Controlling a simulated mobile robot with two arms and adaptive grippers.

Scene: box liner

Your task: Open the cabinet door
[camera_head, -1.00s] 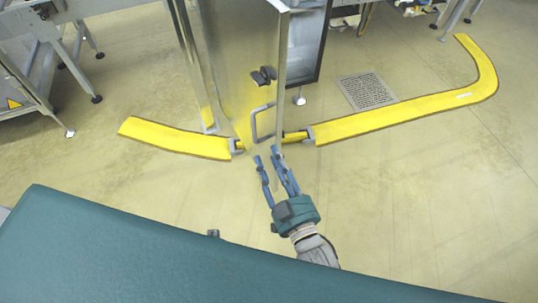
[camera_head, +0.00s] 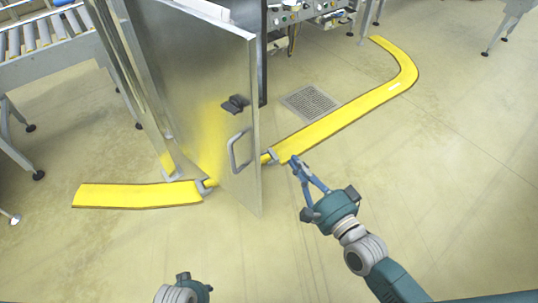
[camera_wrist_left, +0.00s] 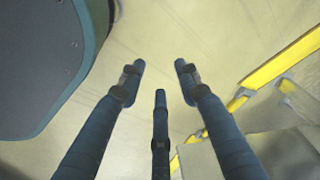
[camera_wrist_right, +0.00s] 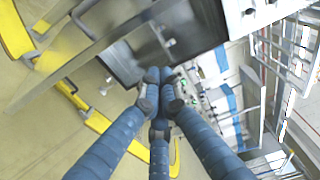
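The cabinet door (camera_head: 205,95) is a tall, shiny metal panel standing ajar, its free edge toward me. A grey loop handle (camera_head: 238,152) and a dark latch (camera_head: 235,104) are on its face. My right gripper (camera_head: 293,162) is right of the door's free edge, apart from the handle. In the right wrist view its fingertips (camera_wrist_right: 159,76) are together with nothing visible between them. My left gripper (camera_wrist_left: 159,67) has its fingers spread over bare floor in the left wrist view. Only part of my left wrist shows at the bottom of the head view.
A yellow floor strip (camera_head: 345,120) runs under the door and curves to the back right; another piece (camera_head: 135,195) lies left. A floor grate (camera_head: 310,102) is behind the door. A roller conveyor (camera_head: 45,45) stands back left. The floor at right is clear.

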